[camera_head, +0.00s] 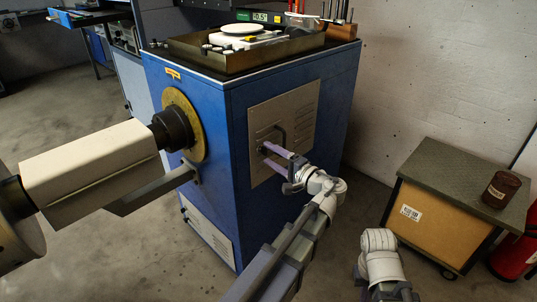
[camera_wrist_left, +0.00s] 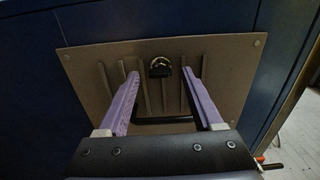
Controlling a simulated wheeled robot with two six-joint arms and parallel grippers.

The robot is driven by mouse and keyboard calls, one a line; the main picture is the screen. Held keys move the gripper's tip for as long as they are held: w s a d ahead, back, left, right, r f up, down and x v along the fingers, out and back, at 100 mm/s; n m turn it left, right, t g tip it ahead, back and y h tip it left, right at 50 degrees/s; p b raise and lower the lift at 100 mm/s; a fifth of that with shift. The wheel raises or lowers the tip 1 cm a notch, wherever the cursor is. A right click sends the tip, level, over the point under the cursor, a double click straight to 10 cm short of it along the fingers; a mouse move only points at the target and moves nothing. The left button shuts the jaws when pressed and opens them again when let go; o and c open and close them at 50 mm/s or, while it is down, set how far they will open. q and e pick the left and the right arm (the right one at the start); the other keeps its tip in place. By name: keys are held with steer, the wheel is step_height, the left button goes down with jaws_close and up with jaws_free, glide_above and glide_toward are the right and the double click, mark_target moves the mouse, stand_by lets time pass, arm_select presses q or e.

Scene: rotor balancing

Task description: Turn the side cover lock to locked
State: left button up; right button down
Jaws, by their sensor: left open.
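The side cover (camera_head: 298,105) is a grey-brown louvred plate on the side of the blue machine cabinet; it also fills the middle of the left wrist view (camera_wrist_left: 225,75). The lock (camera_wrist_left: 160,68) is a small dark round fitting with a lighter metal part, near the cover's upper middle in the wrist view. I cannot tell its setting. My left gripper (camera_head: 267,154) has purple fingers pointing at the cover. In the wrist view its fingers (camera_wrist_left: 161,83) are open and apart, one on each side of the lock, with nothing between them. A dark handle (camera_wrist_left: 165,127) shows on the cover, partly behind the gripper.
A tray (camera_head: 215,59) with parts sits on the cabinet top. A brass-coloured disc (camera_head: 196,124) on a dark hub stands at the cabinet's left face. A low cart (camera_head: 435,211) carrying a brown jar (camera_head: 501,190) stands at right, beside a red cylinder (camera_head: 513,257). Part of my right arm shows at the bottom.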

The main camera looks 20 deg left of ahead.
arm_select(q)
steer(key=v, duration=0.6)
steer(key=shift+d, duration=0.2)
steer(key=s+f+n+g+h, duration=0.15)
steer(key=s+f+h, duration=0.35)
steer(key=f, duration=0.5)
steer(key=s+f+n+g+h, duration=0.1)
steer(key=s+f+g+h, duration=0.25)
steer(key=f+h, duration=0.4)
steer(key=s+d+f+m+h, duration=0.1)
steer(key=s+d, duration=0.2)
steer(key=d, duration=0.3)
steer(key=s+d+f+m+g+h+p, duration=0.1)
steer(key=s+d, duration=0.2)
steer(key=d, duration=0.3)
steer(key=s+d+f+m+h, duration=0.1)
steer(key=s+d, duration=0.2)
steer(key=d, duration=0.3)
step_height(320, 180, up, 38)
steer(key=p, duration=3.8)
